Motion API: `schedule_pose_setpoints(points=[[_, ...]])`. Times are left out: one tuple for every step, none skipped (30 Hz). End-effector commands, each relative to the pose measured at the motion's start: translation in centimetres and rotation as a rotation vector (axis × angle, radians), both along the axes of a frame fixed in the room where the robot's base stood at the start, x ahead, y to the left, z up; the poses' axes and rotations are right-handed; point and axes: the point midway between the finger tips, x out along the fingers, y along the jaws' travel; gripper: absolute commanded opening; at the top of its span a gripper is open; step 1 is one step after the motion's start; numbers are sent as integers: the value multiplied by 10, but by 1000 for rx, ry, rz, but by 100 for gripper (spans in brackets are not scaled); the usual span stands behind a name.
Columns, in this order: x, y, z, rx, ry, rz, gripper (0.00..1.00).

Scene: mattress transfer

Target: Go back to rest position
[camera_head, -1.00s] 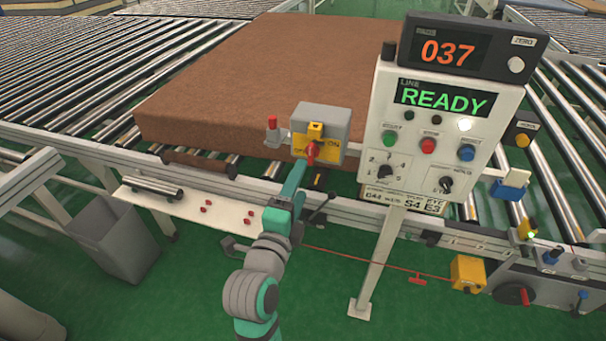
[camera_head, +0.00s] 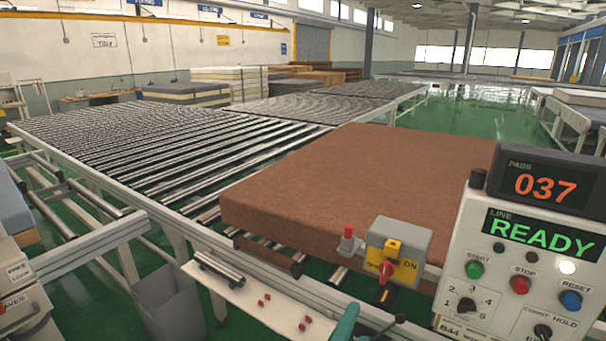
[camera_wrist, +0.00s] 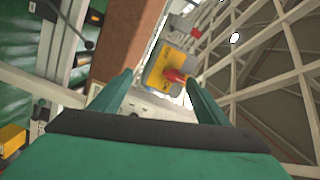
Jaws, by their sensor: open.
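My gripper (camera_wrist: 157,76) shows in the wrist view as two teal fingers, spread apart with nothing between them. A grey switch box with a yellow plate and red rotary handle (camera_head: 385,272) stands beyond the fingertips, apart from them; it also shows in the wrist view (camera_wrist: 172,72). In the head view only a teal part of my arm end (camera_head: 345,324) shows at the bottom edge, below and left of the handle. The rest of my arm is out of that view.
A control panel (camera_head: 500,262) reading READY and 037 stands at the right. A brown mattress (camera_head: 360,185) lies on the roller conveyor (camera_head: 150,150) behind the switch box. A shelf with red bits (camera_head: 235,297) and a grey bin (camera_head: 170,310) are at the lower left.

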Motion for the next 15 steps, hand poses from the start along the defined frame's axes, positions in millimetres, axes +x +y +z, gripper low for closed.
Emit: schedule_pose_setpoints(points=[[-7, 4, -18, -65, 46, 30, 69], [-10, 7, -26, -104, 69, 49, 69], [-15, 12, -37, -154, 96, 76, 69], [-19, 15, -45, -192, 117, 95, 69], [-24, 18, -53, -228, 136, 114, 69], [-30, 22, -63, -275, 161, 139, 69], [-35, 26, -71, -310, 178, 158, 69], [-40, 29, -79, -344, 196, 179, 69], [-48, 34, -89, -388, 218, 204, 69], [-54, 37, -97, -420, 234, 223, 69], [-60, 40, -104, -452, 248, 241, 69], [-69, 44, -113, -493, 268, 265, 69], [-75, 47, -120, -523, 280, 283, 69], [-82, 51, -127, -552, 293, 301, 69], [-92, 55, -135, -590, 309, 323, 69]])
